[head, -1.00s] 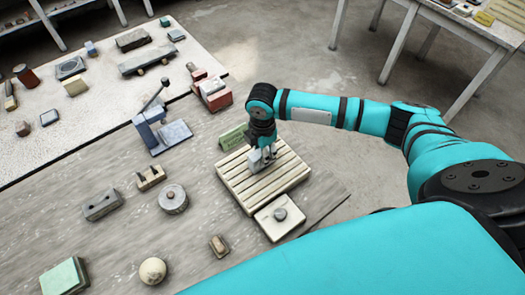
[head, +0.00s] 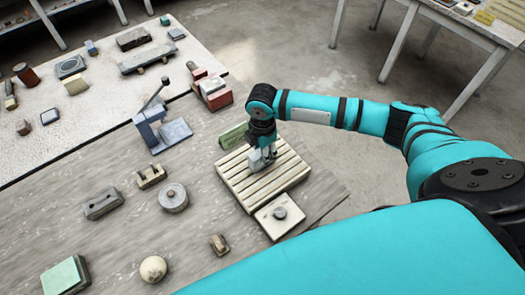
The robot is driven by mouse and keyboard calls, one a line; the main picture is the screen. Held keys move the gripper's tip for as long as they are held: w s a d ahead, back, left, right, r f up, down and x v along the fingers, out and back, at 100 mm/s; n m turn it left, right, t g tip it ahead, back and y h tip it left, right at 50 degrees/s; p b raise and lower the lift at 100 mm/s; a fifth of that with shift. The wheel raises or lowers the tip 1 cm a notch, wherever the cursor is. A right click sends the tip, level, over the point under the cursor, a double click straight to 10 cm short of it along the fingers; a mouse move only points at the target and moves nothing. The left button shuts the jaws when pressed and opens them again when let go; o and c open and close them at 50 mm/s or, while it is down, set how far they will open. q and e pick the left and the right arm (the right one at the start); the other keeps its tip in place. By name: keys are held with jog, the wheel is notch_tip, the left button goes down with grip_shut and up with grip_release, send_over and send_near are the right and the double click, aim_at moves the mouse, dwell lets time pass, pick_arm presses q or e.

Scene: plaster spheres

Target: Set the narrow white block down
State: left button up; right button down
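The narrow white block (head: 256,161) is at the fingertips of my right gripper (head: 264,156), over the slatted cream rack (head: 285,178). The gripper points down and seems shut on the block, with its fingers partly hiding it. The block is at or just above the slats near the rack's far side; I cannot tell whether it touches them. My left gripper is not in view.
A green block (head: 233,136) stands at the rack's far left edge. A pale plate with a grey knob (head: 280,212) lies at its near side. A blue-grey vise (head: 160,130) and a round grey weight (head: 173,197) stand to the left. The rack's near slats are clear.

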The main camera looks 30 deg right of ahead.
jog(key=shift+f, duration=0.4)
jog(key=c, duration=0.9)
grip_release()
jog(key=shift+f, duration=0.1)
jog(key=shift+r+p, duration=2.05)
jog(key=shift+r, duration=0.05)
